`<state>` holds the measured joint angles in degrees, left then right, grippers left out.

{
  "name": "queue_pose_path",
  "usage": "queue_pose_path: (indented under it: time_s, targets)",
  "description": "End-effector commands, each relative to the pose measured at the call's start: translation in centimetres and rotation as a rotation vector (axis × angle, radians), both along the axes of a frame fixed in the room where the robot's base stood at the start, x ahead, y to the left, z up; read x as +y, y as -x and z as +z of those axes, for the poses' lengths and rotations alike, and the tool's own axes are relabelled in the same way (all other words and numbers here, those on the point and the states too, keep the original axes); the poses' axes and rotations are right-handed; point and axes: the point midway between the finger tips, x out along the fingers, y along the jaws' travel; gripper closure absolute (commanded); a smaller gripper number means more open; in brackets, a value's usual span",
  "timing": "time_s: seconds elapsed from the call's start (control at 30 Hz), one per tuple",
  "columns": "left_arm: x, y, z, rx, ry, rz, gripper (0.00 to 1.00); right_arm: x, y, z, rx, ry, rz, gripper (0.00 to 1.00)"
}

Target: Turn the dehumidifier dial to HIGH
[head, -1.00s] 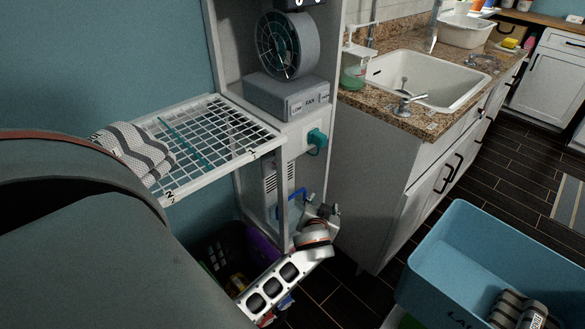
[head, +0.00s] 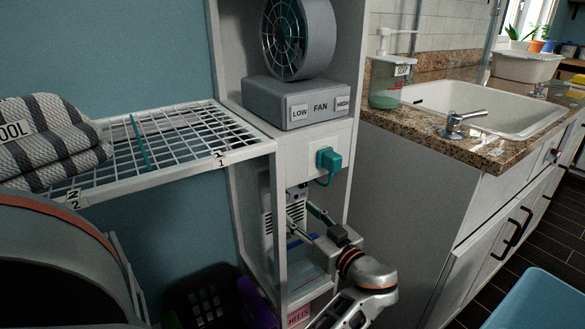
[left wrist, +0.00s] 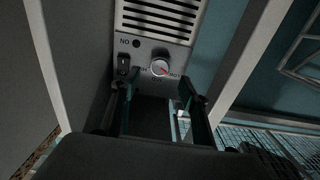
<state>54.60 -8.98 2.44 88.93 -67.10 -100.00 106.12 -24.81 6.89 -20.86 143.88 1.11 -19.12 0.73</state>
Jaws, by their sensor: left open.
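The dehumidifier (head: 268,220) is a pale vented unit inside the lower compartment of the tall white cabinet. The left wrist view shows its front upside down, with slotted vents, a black switch (left wrist: 123,65) and a round whitish dial (left wrist: 160,68) with a red mark. My left gripper (head: 307,209) is at the compartment's front. In the left wrist view its two fingers (left wrist: 157,98) are apart and empty, just short of the dial, with the dial between their lines. My right gripper is not in view.
A fan (head: 298,40) stands on a grey LOW/HIGH base above the compartment. A teal plug (head: 328,160) sits below it. A wire shelf (head: 185,150) with striped towels juts out left. A dark basket (head: 203,298) is below. The sink counter (head: 425,120) is at right.

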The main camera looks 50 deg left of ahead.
Motion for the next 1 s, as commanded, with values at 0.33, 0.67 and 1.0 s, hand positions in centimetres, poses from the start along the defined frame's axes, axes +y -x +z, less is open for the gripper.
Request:
queue_pose_path:
  time_s: [0.33, 0.67, 1.0]
  targets:
    - [5.3, -0.4, 0.1, 0.001, -0.002, 0.000, 0.55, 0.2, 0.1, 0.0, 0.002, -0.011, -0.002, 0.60]
    - [6.8, -0.6, 0.1, 0.002, 0.001, -0.001, 0.55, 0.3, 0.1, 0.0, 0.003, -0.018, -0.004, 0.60]
    - [6.8, -0.5, 0.1, 0.001, 0.001, -0.002, 0.94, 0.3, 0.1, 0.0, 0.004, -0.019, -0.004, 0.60]
